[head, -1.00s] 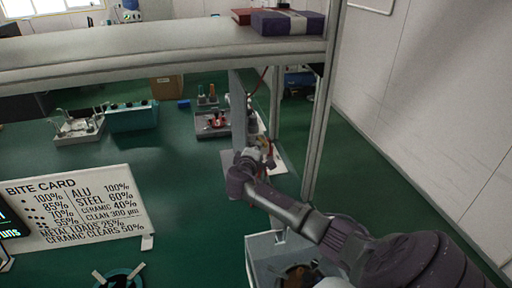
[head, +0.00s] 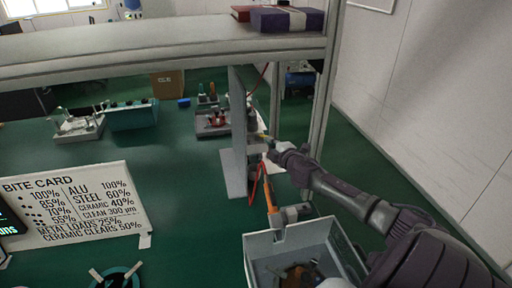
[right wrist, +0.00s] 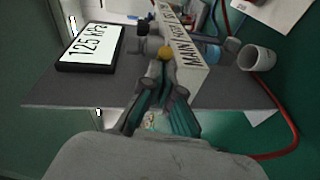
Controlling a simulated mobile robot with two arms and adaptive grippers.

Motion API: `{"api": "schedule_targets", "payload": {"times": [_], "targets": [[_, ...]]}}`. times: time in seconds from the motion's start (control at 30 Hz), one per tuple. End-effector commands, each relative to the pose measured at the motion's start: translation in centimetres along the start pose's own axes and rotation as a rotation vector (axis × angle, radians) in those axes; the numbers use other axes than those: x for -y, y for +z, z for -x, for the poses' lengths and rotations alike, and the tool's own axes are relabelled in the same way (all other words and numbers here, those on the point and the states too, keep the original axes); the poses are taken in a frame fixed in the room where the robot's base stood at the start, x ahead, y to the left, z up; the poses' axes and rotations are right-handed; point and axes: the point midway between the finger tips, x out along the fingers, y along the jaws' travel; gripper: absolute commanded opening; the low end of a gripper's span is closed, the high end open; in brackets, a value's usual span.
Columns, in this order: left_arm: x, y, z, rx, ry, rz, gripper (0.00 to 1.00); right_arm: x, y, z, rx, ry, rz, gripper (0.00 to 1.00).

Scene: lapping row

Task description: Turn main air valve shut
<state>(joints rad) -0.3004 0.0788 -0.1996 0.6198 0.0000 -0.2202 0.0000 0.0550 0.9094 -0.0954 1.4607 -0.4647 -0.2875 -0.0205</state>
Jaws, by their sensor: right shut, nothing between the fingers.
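A grey upright panel (head: 238,125) stands on the green bench under the shelf. In the right wrist view, the panel's face (right wrist: 80,88) carries a white lettered label block (right wrist: 180,45), partly covered, and a display (right wrist: 92,46) reading 125 kPa. A small yellow part (right wrist: 165,53) with grey fittings beside it sits by the label; I cannot tell for certain that it is the valve handle. My right gripper (right wrist: 167,76) is shut and empty, its fingertips just below the yellow part; contact is unclear. In the head view, my right gripper (head: 274,149) is at the panel's right side. My left gripper is out of view.
A red hose (right wrist: 288,118) loops at the right, near a pale cup-like part (right wrist: 256,58). An orange-handled tool (head: 270,195) hangs above an open grey bin (head: 262,272). A shelf post (head: 323,110) stands close to my right arm. A bite card (head: 75,210) stands left.

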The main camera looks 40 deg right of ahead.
Motion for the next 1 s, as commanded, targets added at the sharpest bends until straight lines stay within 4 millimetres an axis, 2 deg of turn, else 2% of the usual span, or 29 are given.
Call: {"api": "schedule_targets", "payload": {"times": [0.4,1.0], "targets": [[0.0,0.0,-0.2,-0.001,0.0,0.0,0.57,-0.4,2.0,-1.1,0.004,0.0,-0.003,0.0],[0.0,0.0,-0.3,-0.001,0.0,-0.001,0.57,-0.6,2.8,-1.9,0.002,0.0,-0.002,0.0]]}}
